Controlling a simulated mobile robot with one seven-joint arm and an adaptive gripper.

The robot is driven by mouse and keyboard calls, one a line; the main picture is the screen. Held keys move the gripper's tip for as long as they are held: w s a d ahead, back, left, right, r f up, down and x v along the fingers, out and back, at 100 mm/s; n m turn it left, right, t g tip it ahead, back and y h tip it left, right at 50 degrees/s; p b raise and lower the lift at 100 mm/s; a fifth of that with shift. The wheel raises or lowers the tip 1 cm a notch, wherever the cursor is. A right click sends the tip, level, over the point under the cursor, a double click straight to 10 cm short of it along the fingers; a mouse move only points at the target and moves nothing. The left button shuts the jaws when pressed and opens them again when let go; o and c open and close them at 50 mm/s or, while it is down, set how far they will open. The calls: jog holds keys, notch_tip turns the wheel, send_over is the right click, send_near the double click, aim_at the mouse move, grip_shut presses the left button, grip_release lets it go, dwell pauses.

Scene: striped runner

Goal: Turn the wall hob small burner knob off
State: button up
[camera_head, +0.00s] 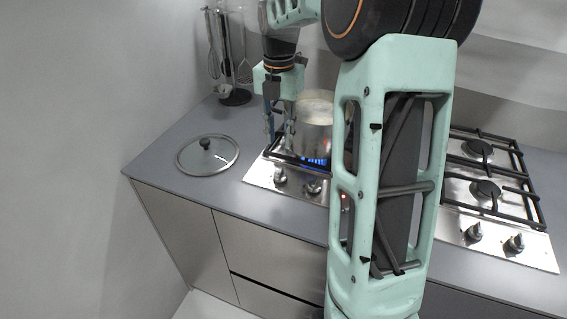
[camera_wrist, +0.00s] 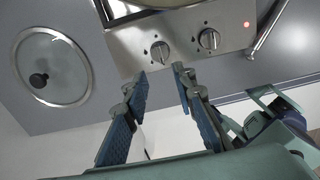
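The left hob (camera_head: 255,176) is a steel panel with two knobs at its front edge: a left knob (camera_head: 280,175) and a right knob (camera_head: 313,186). In the wrist view the left knob (camera_wrist: 160,52) and right knob (camera_wrist: 209,39) show round faces with pointer grips. I cannot tell which one is the small burner's. A blue flame (camera_head: 316,161) burns under the pot (camera_head: 313,130). My gripper (camera_head: 280,132) is open and empty over the hob's left front. In the wrist view its fingertips (camera_wrist: 159,75) are apart, with the left knob beyond the gap.
A glass lid (camera_head: 207,155) lies on the grey counter (camera_head: 160,150) to the left. A second hob (camera_head: 485,170) with two knobs is at the right. A red light (camera_wrist: 246,24) glows near the right knob. My arm hides the middle.

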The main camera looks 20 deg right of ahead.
aim_at(280, 171)
notch_tip(280, 171, down, 11)
jog(key=shift+r, duration=0.1)
dwell(0.3)
jog(key=shift+c, duration=0.4)
